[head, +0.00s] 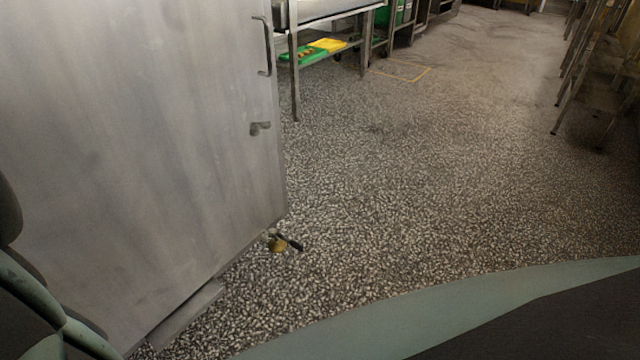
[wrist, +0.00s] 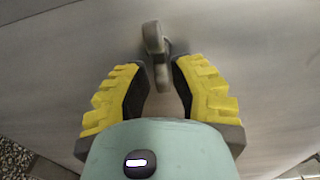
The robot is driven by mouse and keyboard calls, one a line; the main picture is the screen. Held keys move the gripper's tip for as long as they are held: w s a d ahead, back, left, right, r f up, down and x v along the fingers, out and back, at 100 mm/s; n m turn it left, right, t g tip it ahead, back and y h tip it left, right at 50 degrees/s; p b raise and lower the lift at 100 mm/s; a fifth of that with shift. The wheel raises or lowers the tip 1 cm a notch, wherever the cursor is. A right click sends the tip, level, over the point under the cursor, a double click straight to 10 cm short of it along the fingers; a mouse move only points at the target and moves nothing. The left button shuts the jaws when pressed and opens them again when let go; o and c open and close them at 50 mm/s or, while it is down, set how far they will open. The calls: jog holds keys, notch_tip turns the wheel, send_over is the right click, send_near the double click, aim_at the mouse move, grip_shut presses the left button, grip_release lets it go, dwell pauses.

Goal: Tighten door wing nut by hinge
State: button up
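A grey metal wing nut (wrist: 154,40) stands out from a smooth steel surface in the wrist view. My gripper (wrist: 161,68) has its two yellow-ridged fingers on either side of the wing nut's lower part. The fingers are apart, and I see no clear grip on it. The large steel door (head: 130,130) fills the left of the head view. A small grey fitting (head: 260,128) sits near its right edge, below a bar handle (head: 264,45). I cannot tell whether this fitting is the wing nut in the wrist view. The gripper and the hinge are not visible in the head view.
A yellow object with a dark handle (head: 279,243) lies on the speckled floor by the door's lower right corner. A metal table (head: 330,12) with green and yellow items stands behind. Racks (head: 590,70) line the right. The floor between is clear.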

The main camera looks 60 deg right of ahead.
jog(key=o, duration=0.3)
jog(key=s, duration=1.2)
jog(key=shift+a, duration=0.2)
jog(key=shift+r, duration=0.1)
